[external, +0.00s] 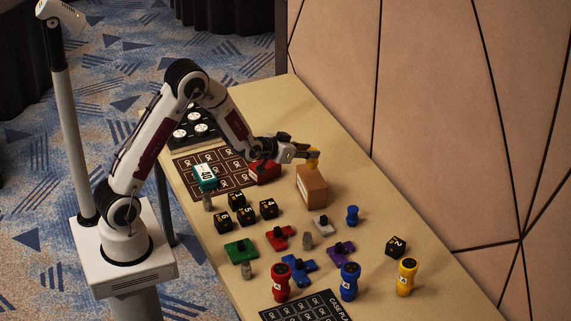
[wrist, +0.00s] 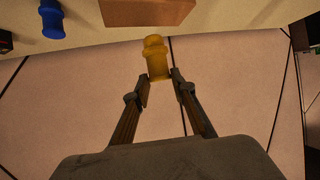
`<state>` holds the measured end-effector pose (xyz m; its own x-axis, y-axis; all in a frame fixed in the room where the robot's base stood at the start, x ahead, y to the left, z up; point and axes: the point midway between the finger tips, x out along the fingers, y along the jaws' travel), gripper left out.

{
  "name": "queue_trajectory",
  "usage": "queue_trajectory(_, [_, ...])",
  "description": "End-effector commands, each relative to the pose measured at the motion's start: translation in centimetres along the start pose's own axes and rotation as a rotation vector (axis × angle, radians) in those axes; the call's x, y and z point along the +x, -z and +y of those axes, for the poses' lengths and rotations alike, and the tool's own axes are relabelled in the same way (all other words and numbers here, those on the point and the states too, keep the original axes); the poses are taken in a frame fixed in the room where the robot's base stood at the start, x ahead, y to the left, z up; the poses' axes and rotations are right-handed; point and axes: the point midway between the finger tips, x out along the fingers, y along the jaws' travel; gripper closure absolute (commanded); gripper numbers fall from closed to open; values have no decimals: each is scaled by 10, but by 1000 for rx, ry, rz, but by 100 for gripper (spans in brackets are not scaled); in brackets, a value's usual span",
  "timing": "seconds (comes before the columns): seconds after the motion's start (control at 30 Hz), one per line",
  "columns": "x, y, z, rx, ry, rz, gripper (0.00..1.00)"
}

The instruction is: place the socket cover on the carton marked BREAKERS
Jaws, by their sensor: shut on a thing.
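My gripper (wrist: 160,78) is shut on a yellow piece (wrist: 155,57), a short rounded body with a collar. No label shows on it, so I cannot tell whether it is the socket cover. In the external view the yellow piece (external: 313,158) is at the top of a brown carton (external: 312,187); I cannot tell whether they touch. In the wrist view the carton (wrist: 147,12) lies just beyond the piece, with a narrow gap between them in the picture. A red carton (external: 264,172) stands to the left. I cannot read BREAKERS on any carton.
A teal block marked 40 (external: 205,177) stands on a dark printed mat (external: 187,165). A small blue piece (external: 352,215) stands right of the brown carton. Black numbered cubes, coloured flat pieces and red, blue and yellow cylinders fill the nearer table. A panelled wall (external: 430,110) rises behind.

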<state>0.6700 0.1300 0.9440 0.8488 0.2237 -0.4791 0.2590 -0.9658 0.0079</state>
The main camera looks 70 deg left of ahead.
Motion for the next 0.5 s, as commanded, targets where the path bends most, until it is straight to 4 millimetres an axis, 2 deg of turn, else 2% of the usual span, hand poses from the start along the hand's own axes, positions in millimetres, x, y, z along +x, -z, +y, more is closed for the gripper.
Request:
queue_trajectory(0.3, [13, -25, 0, 0, 0, -2, 86])
queue_trajectory(0.5, [16, -29, 0, 0, 0, 0, 86])
